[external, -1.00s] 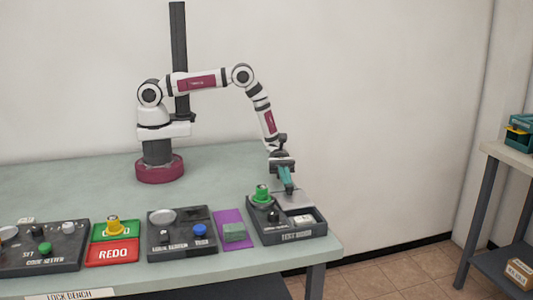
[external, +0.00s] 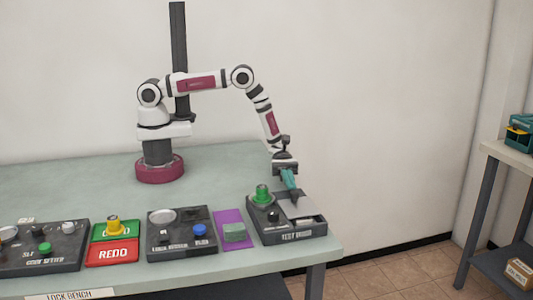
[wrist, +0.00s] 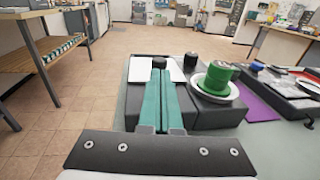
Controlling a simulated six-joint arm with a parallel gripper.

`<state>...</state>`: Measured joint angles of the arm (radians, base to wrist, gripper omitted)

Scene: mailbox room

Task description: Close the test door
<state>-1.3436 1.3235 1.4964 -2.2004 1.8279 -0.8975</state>
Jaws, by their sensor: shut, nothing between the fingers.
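The test box (external: 290,235) is a dark tray-like unit at the right end of the bench. Its door looks like a pale grey flat panel (external: 298,210) lying over part of the open compartment on its right side. A dark upright peg (external: 295,196) shows at the panel. In the wrist view the pale panel (wrist: 139,70) shows on both sides of my fingers. My gripper (external: 291,186) has teal fingers, shut and empty, with tips at the panel beside the dark peg (wrist: 159,62). Whether they touch it I cannot tell.
A green knob (external: 262,195) on a pale disc stands on the box, left of my fingers. A purple mat (external: 231,218) with a grey-green block (external: 233,232) lies further left, then a lock box (external: 182,232). The bench's right edge is close to the box.

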